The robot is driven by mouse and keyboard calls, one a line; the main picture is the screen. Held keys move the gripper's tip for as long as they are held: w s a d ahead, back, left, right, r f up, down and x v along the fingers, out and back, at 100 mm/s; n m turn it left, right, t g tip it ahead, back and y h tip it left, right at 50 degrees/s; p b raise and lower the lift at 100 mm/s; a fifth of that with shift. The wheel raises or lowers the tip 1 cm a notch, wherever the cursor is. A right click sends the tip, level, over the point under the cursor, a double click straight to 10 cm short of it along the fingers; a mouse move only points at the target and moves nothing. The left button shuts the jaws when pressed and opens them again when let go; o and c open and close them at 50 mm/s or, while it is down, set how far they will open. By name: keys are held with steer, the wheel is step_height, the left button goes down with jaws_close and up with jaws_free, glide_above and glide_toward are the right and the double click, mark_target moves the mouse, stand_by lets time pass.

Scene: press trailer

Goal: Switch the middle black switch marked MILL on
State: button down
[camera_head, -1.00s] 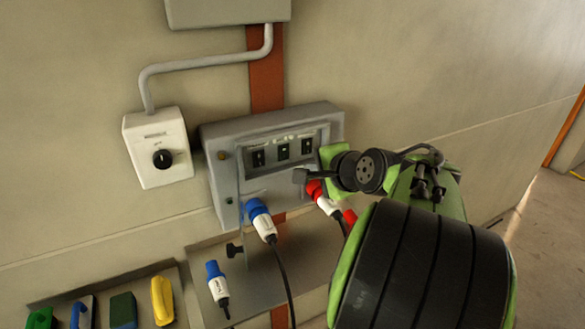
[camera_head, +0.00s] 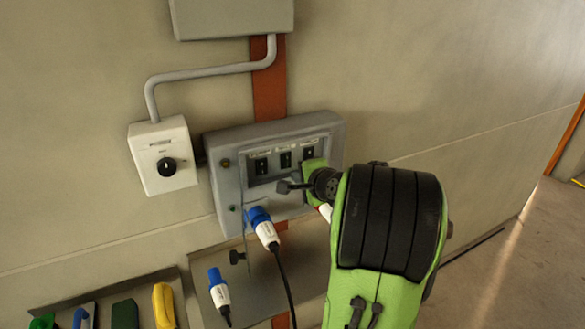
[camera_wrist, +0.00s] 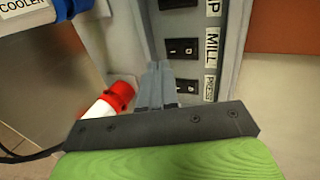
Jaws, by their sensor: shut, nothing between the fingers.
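The black MILL switch (camera_head: 285,159) is the middle of three in the grey control box (camera_head: 330,124). In the wrist view the MILL switch (camera_wrist: 183,47) shows beside its label (camera_wrist: 211,46), just beyond and right of my fingertips. My gripper (camera_head: 284,187) is shut and empty in front of the box, below the switch row in the head view. In the wrist view its fingertips (camera_wrist: 158,66) point towards the panel between the MILL and PRESS rows. I cannot tell whether they touch the panel. The switch's on or off position is too small to tell.
The neighbouring switches (camera_head: 261,165) and (camera_wrist: 185,87) sit close beside it. A blue plug (camera_head: 259,217) and a red plug (camera_wrist: 120,95) enter the box below. A white rotary switch box (camera_head: 165,170) hangs left. Several coloured items, including a yellow one (camera_head: 164,305), lie lower left.

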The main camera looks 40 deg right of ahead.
mark_target(286, 168)
steer(key=w, duration=0.2)
steer(key=w+d+p, duration=0.1)
steer(key=w, duration=0.1)
steer(key=shift+f, duration=0.2)
steer(key=shift+s, duration=0.15)
steer(key=shift+w+d+f+t+b, duration=0.1)
steer(key=shift+w+f+t+b, duration=0.15)
steer(key=shift+b, duration=0.75)
steer(key=shift+r+p, duration=0.9)
steer(key=shift+r, duration=0.15)
steer(key=shift+s+f, duration=0.1)
